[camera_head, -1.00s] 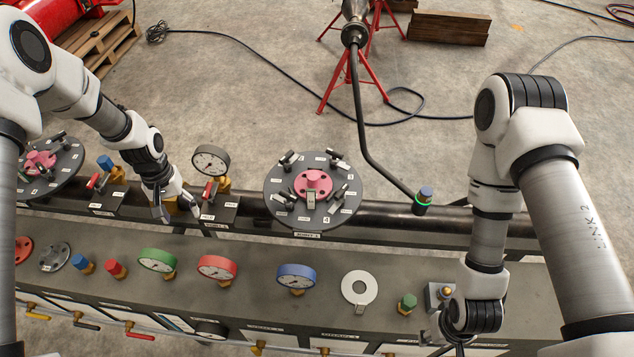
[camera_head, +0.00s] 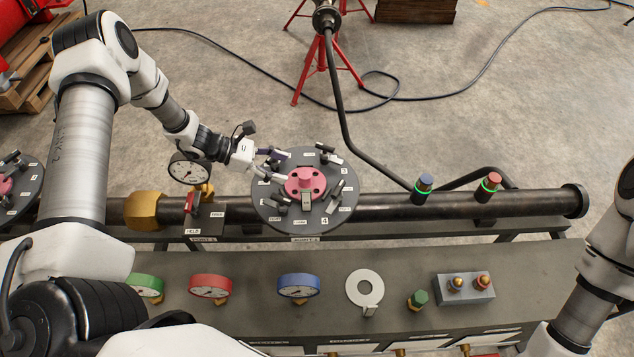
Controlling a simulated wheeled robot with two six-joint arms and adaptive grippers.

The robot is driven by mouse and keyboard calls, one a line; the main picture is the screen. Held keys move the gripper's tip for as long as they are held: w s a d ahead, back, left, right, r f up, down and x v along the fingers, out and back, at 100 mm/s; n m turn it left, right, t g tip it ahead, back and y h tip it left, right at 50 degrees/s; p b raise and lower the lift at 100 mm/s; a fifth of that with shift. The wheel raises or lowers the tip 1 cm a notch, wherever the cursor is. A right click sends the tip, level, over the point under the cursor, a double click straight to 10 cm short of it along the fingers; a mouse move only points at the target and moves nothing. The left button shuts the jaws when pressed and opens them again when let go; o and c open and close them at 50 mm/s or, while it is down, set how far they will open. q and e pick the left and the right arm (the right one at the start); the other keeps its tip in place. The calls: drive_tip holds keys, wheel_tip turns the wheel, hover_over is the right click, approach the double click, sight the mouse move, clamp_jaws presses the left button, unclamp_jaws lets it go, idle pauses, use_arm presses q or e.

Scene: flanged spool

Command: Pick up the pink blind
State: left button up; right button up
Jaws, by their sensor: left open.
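The pink blind (camera_head: 306,181) is a round pink disc with a raised hub and dark holes. It sits at the centre of a dark round flange (camera_head: 268,212) that has several clamps and white labels around it. My left gripper (camera_head: 270,166) is open at the upper left of the pink blind, its fingers over the flange's left side. Whether a finger touches the blind cannot be told. My right arm shows at the right edge, but its gripper is out of view.
Clamps stand close around the blind. A white-faced gauge (camera_head: 189,168) stands just left of the flange. Gauges and a white ring (camera_head: 350,290) occupy the front bench.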

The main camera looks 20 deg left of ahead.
sight(302, 173)
use_arm(q)
drive_tip(key=b+x, duration=0.1)
drive_tip(key=x, duration=0.2)
drive_tip(key=b+x, duration=0.1)
drive_tip(key=x, duration=0.3)
drive_tip(key=shift+a+f+b, duration=0.25)
drive_tip(key=shift+f+b, duration=0.05)
drive_tip(key=shift+w+d+f, duration=0.15)
drive_tip(key=shift+d, duration=0.15)
clamp_jaws()
